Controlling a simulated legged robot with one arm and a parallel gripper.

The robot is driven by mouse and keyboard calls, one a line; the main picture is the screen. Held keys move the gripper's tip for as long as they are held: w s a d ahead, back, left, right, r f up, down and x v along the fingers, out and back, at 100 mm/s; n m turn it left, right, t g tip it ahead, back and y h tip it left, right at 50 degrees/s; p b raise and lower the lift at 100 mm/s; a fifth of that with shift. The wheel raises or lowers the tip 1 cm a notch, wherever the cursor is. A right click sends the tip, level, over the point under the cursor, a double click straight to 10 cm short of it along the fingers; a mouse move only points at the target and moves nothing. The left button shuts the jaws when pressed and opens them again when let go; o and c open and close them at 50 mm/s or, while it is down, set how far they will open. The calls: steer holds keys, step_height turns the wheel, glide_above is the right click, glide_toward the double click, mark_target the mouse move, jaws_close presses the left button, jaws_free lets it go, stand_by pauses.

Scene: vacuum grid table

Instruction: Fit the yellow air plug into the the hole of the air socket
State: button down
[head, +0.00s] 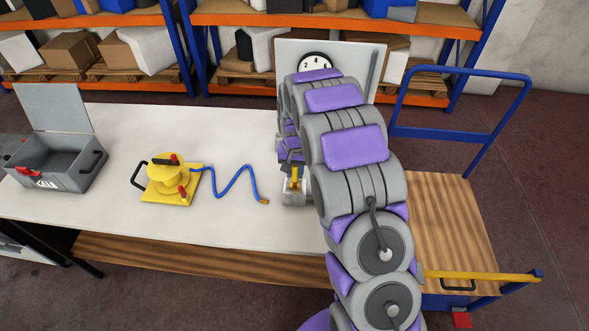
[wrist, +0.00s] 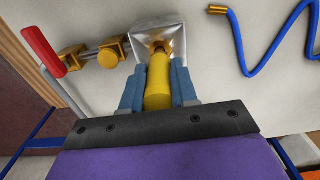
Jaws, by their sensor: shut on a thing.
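The yellow air plug (wrist: 157,82) is held between the blue fingers of my gripper (wrist: 158,88) in the wrist view. The plug's far end is at the silver metal block of the air socket (wrist: 172,36), where a dark round opening shows. I cannot tell whether the tip is inside the hole or only in front of it. In the head view my gripper (head: 292,163) is partly hidden by my arm. There the yellow plug (head: 295,177) stands roughly upright over the grey socket block (head: 296,198).
Brass fittings and a red lever (wrist: 42,50) sit left of the socket. A blue coiled hose (head: 238,182) runs from the yellow vacuum device (head: 166,178) across the white table (head: 120,124). A grey open case (head: 62,165) stands left. A gauge panel (head: 345,60) rises behind my arm.

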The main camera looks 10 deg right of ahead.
steer(key=shift+f, duration=1.15)
steer(key=c, duration=0.8)
jaws_free()
steer(key=shift+r+p, duration=0.65)
steer(key=shift+r, duration=8)
steer(key=shift+w, duration=0.1)
